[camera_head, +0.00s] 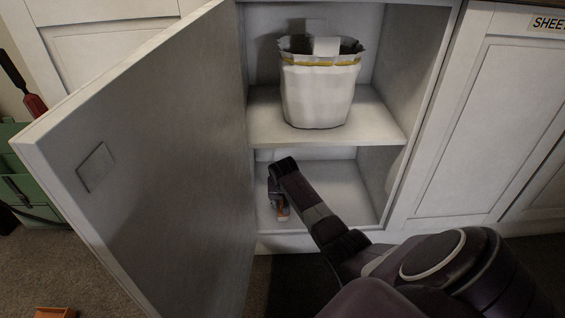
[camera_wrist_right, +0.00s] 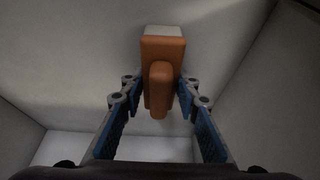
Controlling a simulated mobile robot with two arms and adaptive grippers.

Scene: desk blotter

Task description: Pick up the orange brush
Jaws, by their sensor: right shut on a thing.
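The orange brush (camera_wrist_right: 160,55) shows in the right wrist view between the blue-padded fingers of my right gripper (camera_wrist_right: 158,92). It has an orange body with a raised grip and a pale end at the top. My right gripper is shut on it. In the head view my right arm reaches into the lower compartment of the open cabinet (camera_head: 325,190). The gripper (camera_head: 277,200) is there near the compartment's left side, with a small orange-brown part of the brush (camera_head: 282,213) showing below it. The arm hides part of the compartment. My left gripper is not in view.
The open white door (camera_head: 150,150) stands to the left of my arm. A shelf (camera_head: 385,125) above the gripper carries a white lined bin (camera_head: 318,90). Closed cabinet fronts (camera_head: 485,120) are at the right. An orange object (camera_head: 55,313) lies on the carpet at bottom left.

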